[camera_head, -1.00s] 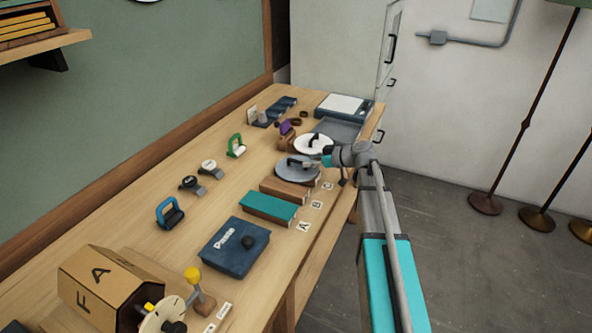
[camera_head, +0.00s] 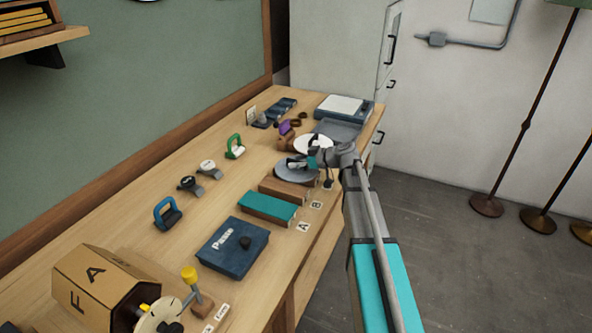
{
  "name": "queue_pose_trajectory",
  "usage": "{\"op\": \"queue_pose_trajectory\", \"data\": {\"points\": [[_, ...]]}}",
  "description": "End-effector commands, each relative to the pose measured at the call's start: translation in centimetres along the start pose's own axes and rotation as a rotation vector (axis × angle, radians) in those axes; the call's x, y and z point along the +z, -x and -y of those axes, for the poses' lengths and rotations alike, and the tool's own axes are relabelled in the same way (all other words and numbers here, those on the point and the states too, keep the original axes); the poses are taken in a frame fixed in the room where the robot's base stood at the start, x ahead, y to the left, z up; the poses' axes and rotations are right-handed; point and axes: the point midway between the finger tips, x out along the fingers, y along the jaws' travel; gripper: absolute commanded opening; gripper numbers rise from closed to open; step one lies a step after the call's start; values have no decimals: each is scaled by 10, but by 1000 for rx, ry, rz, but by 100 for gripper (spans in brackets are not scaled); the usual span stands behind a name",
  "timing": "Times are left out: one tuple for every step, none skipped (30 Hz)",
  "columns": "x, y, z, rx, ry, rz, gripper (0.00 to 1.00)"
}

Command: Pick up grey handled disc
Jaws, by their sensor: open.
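The grey handled disc (camera_head: 290,174) lies flat on a brown block on the bench, just behind the teal-topped block. Its dark handle is partly hidden by my gripper. My gripper (camera_head: 303,163) is open at the handle, over the disc. Whether the fingers straddle or touch the handle is too small to tell.
A white disc (camera_head: 312,143) sits right behind the grey one, close to my wrist. A teal-topped block (camera_head: 268,207) and a blue Pause box (camera_head: 233,247) stand in front. A grey tray (camera_head: 338,129) and a scale-like device (camera_head: 344,108) are at the far end.

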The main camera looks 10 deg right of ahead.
Motion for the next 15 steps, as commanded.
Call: {"op": "queue_pose_trajectory", "data": {"points": [[0,0,0,0,0,0,60],[0,0,0,0,0,0,60],[0,0,0,0,0,0,60],[0,0,0,0,0,0,60],[0,0,0,0,0,0,60],[0,0,0,-1,0,0,60],[0,0,0,-1,0,0,60],[0,0,0,-1,0,0,60],[0,0,0,-1,0,0,60],[0,0,0,-1,0,0,60],[0,0,0,-1,0,0,60],[0,0,1,-1,0,0,56],[0,0,1,-1,0,0,51],[0,0,1,-1,0,0,45],[0,0,1,-1,0,0,38]]}}
